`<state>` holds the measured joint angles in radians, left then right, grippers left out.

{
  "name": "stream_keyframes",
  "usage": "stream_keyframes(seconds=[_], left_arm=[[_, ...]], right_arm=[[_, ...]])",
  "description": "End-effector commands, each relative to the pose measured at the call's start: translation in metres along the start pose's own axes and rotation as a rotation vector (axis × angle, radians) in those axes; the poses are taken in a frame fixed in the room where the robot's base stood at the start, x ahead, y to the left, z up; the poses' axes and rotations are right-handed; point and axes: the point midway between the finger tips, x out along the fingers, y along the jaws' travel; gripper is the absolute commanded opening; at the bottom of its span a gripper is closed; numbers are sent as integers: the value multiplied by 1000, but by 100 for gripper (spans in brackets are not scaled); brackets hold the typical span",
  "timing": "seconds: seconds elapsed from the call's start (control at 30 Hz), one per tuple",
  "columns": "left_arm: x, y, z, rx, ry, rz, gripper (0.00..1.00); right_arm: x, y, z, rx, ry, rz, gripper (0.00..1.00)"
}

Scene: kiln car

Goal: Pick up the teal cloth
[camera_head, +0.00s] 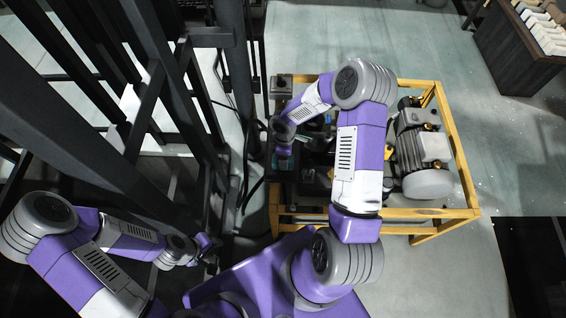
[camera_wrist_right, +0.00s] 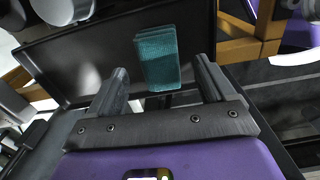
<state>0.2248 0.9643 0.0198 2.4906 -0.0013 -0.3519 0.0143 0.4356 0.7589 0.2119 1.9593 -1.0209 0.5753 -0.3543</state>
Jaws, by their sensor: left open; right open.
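The teal cloth (camera_wrist_right: 158,58) looks like a folded, textured pad on a dark surface in the right wrist view. My right gripper (camera_wrist_right: 160,76) is open. The cloth shows between and just beyond its fingertips, and I cannot tell whether they touch it. In the head view my right arm reaches over the yellow-framed machine, and its wrist largely hides the spot; a small teal patch (camera_head: 284,151) shows there. My left gripper (camera_head: 208,246) is open and empty at the lower left, beside the dark frame and well away from the cloth.
A yellow frame (camera_head: 440,213) surrounds a grey motor (camera_head: 423,150) and dark parts. Dark upright posts (camera_head: 232,60) and black cables stand left of it. A dark cabinet (camera_head: 515,50) is at the upper right. The floor right of the frame is clear.

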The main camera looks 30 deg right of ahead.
Motion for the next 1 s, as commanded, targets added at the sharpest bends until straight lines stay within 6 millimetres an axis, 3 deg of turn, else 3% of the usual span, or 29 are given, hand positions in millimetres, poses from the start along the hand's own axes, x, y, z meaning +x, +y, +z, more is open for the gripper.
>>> stream_keyframes(seconds=[0.27,0.53,0.9,1.0], left_arm=[[20,-7,-1,0,0,0,43],[19,-7,-1,0,0,0,43],[19,-7,-1,0,0,0,43],[19,-7,-1,0,0,0,43]], right_arm=[[43,-1,-4,1,2,-3,83],[44,-1,-5,2,2,0,81],[44,-1,-5,2,2,-1,27],[44,-1,-5,2,2,-1,26]])
